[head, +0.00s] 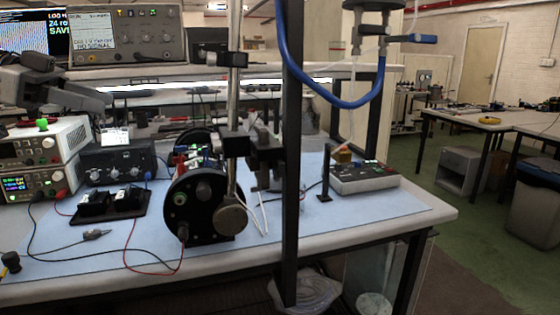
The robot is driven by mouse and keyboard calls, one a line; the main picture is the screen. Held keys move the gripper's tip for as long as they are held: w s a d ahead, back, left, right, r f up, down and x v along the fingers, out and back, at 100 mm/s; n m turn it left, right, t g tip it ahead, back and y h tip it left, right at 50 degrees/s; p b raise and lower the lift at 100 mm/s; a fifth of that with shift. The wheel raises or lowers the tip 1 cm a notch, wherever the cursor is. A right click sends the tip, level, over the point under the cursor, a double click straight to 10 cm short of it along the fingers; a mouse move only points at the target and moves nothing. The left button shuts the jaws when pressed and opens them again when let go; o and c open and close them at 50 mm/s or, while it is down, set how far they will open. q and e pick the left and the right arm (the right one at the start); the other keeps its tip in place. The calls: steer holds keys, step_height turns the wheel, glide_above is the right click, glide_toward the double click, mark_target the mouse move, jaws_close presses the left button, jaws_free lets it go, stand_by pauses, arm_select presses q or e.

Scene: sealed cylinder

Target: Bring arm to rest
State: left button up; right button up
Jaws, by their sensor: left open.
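My left gripper (84,97) comes in from the left edge in the head view, as grey and dark parts. It is open, and I see nothing between its fingers. It hangs in front of the back shelf, over the stacked bench instruments; whether it touches them I cannot tell. My right gripper is not in view. A black drum-shaped apparatus (204,206) with a round end face stands on the blue bench mat, to the right of and lower than the left gripper.
The bench (400,221) holds stacked power supplies (48,143), a black meter box (125,160), loose cables and a control box (364,177). A dark upright post (291,200) and a blue hose (345,101) stand in front. Green floor is open at right, beside a bin (533,205).

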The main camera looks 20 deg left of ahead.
arm_select(q)
steer(key=w+d+f+n+g+y, duration=0.1)
steer(key=w+d+f+y, duration=0.15)
steer(key=f, duration=0.55)
steer(key=w+d+f+n+g+y, duration=0.15)
steer(key=d+f, duration=0.25)
steer(key=f, duration=0.5)
steer(key=s+d+f+n+g+y, duration=0.1)
steer(key=s+d+f, duration=0.15)
steer(key=f, duration=0.65)
steer(key=s+d+f+n+y, duration=0.1)
steer(key=d+f, duration=0.3)
steer(key=f, duration=0.5)
steer(key=s+d+f+n+g+y, duration=0.1)
steer(key=s+d+f, duration=0.2)
steer(key=s+f, duration=0.2)
steer(key=s+d+f+n+y, duration=0.1)
steer(key=s+d+f+y, duration=0.15)
steer(key=s+f, duration=0.3)
steer(key=s+d+f+n+y, duration=0.1)
steer(key=s+d+f+n, duration=0.15)
steer(key=s, duration=0.95)
steer(key=w+d+f+t+h, duration=0.2)
steer(key=w+d+f+t, duration=0.3)
steer(key=w+f+t, duration=0.1)
steer(key=shift+d+t, duration=0.35)
steer(key=shift+d, duration=0.05)
steer(key=shift+w+h, duration=0.1)
steer(key=shift+h, duration=0.15)
